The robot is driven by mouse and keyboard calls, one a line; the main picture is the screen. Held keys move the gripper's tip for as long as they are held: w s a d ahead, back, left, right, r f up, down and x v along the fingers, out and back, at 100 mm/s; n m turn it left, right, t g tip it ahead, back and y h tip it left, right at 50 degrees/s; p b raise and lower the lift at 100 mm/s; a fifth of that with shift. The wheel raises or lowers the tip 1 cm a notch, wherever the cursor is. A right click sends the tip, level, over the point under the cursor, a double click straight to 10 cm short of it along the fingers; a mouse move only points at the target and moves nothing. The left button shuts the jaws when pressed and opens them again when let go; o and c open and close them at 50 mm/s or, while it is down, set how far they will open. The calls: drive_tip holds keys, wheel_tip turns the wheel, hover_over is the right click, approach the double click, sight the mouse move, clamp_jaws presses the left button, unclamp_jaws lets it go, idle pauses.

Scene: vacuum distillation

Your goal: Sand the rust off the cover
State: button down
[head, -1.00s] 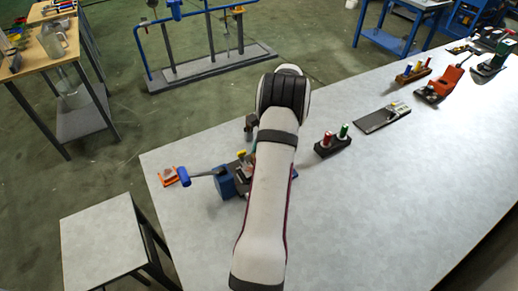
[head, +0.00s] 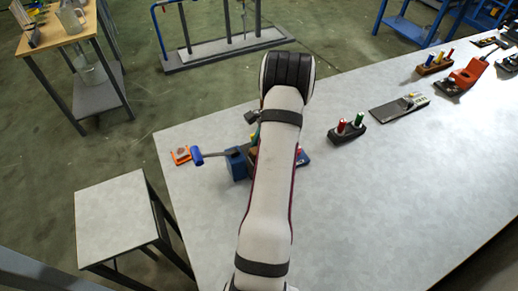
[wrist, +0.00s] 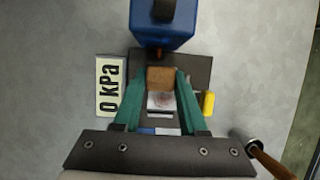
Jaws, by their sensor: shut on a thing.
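In the wrist view my gripper (wrist: 162,80) has its green fingers closed on a small brown block (wrist: 160,76), which looks like the sanding block. Just below the block in the picture, between the fingers, is a pale plate with a reddish-brown stain (wrist: 160,100), which looks like the rusty cover. The block overlaps its upper edge in the picture; I cannot tell if they touch. In the head view my arm hides the gripper, the block and the cover.
A blue housing (wrist: 165,25) stands close ahead of the block; it also shows in the head view (head: 237,164). A "0 kPa" plate (wrist: 110,86) lies left and a yellow piece (wrist: 208,102) right. The bench (head: 390,190) is clear at front right.

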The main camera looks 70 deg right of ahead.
drive_tip(key=s+d, duration=0.3)
drive_tip(key=shift+s+d, duration=0.15)
drive_tip(key=shift+s, duration=0.1)
wheel_tip(320, 180, up, 8)
idle(0.6)
drive_tip(key=shift+w+r, duration=0.1)
drive_tip(key=w+a+r+n+g, duration=0.35)
drive_tip(key=w+a+n, duration=0.35)
drive_tip(key=w+a, duration=0.3)
drive_tip(key=w+a+r+n+g, duration=0.2)
drive_tip(key=w+a+r+n, duration=0.4)
drive_tip(key=w+a, duration=0.45)
drive_tip(key=w+a+r+n+g+h, duration=0.1)
drive_tip(key=a+r+n, duration=0.2)
drive_tip(key=a+n, duration=0.4)
drive_tip(key=w+a+r+n+g+h, duration=0.1)
drive_tip(key=a+r+n, duration=0.3)
drive_tip(key=a, duration=1.2)
drive_tip(key=w+n+h, duration=0.1)
drive_tip(key=n, duration=0.2)
drive_tip(key=shift+r, duration=0.2)
drive_tip(key=shift+d, duration=0.1)
